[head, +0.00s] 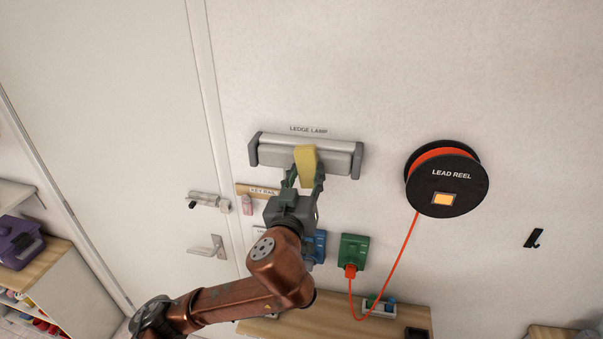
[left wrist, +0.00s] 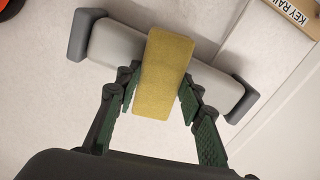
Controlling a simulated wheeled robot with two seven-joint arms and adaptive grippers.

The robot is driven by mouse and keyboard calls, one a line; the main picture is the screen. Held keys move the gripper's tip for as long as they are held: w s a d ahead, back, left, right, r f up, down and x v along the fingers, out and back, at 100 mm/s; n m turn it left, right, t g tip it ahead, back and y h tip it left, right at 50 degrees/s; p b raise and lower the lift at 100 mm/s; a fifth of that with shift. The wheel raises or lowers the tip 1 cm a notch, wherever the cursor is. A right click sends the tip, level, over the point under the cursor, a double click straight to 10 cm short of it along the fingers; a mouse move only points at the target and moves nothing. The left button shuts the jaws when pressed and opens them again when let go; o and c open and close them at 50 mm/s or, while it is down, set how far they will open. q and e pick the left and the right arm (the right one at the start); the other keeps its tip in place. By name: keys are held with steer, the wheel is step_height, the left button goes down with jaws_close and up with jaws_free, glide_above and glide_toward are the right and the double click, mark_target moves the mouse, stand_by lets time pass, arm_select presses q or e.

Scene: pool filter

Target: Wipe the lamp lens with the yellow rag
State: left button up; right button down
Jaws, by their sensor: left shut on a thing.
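The ledge lamp (head: 335,156), a long grey bar with dark end caps, is fixed to the wall under its label. Its pale lens (left wrist: 118,44) shows in the left wrist view on both sides of the rag. The yellow rag (head: 306,163) is a folded block in front of the lamp's middle; it also shows in the left wrist view (left wrist: 166,72). My left gripper (head: 305,178) is shut on the rag, one finger on each side. Whether the rag touches the lens I cannot tell. My right gripper is not in view.
A black lead reel (head: 447,180) hangs on the right, its orange lead running down to a green socket box (head: 353,252). A blue box (head: 316,246) and the key rail (head: 258,190) are below the lamp. A wooden shelf (head: 300,328) lies lower. A door (head: 110,120) stands left.

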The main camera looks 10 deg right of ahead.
arm_select(q)
steer(key=d, duration=0.1)
steer(key=s+d, duration=0.1)
steer(key=d, duration=0.1)
steer(key=shift+d, duration=0.2)
steer(key=shift+a, duration=0.15)
steer(key=shift+w+a, duration=0.25)
steer(key=shift+a, duration=0.45)
steer(key=shift+w+a, duration=0.2)
steer(key=shift+a, duration=0.55)
steer(key=shift+w+a, duration=0.25)
steer(key=shift+a, duration=0.45)
steer(key=shift+w+a+p, duration=0.25)
steer(key=shift+w+a, duration=0.1)
steer(key=shift+a, duration=0.6)
steer(key=shift+w+a+p, duration=0.25)
steer(key=shift+w+a, duration=0.05)
steer(key=shift+a, duration=0.65)
steer(key=shift+w+a+p, duration=0.25)
steer(key=shift+w+a, duration=0.1)
steer(key=shift+a, duration=0.6)
steer(key=shift+s, duration=0.1)
